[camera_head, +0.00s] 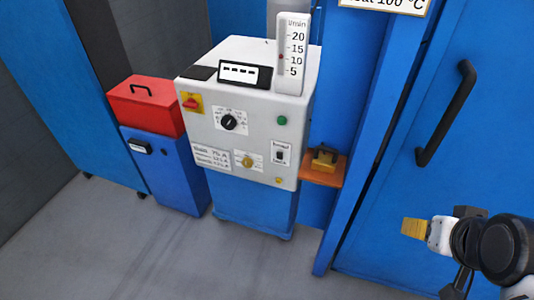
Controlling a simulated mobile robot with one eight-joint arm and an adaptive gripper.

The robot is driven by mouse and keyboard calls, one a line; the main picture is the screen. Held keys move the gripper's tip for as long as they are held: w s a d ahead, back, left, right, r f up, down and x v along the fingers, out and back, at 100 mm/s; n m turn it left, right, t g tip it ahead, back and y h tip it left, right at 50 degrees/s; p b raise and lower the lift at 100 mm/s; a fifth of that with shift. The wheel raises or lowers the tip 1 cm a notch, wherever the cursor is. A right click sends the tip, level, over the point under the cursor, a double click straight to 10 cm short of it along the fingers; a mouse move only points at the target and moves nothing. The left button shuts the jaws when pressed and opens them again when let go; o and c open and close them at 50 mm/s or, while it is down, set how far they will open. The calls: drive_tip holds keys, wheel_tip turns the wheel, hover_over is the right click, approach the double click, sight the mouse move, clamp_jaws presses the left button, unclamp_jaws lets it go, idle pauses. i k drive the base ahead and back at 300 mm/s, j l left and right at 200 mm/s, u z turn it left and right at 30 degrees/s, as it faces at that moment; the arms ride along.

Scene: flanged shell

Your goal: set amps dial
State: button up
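A white machine box (225,75) stands at centre on a blue base. Its front has a black round dial (229,121) on a white scale plate. The pointer setting and scale figures are too small to read. A smaller yellow knob (247,161) sits lower on another white plate. No legible mark tells which one is the amps dial. A label (211,157) left of the yellow knob lists values in A, the top one looking like 75 A. My gripper (413,228) is at the lower right, well apart from the panel, with yellow tips; its opening cannot be made out.
The panel also has a red switch (190,103), a green button (282,120) and a black toggle switch (280,156). A flow gauge (291,55) stands on top. An orange shelf (322,175) juts out at right. A red toolbox (146,104) is left; a blue door (400,170) is right.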

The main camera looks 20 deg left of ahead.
sight(228, 122)
drive_tip(key=u, duration=1.35)
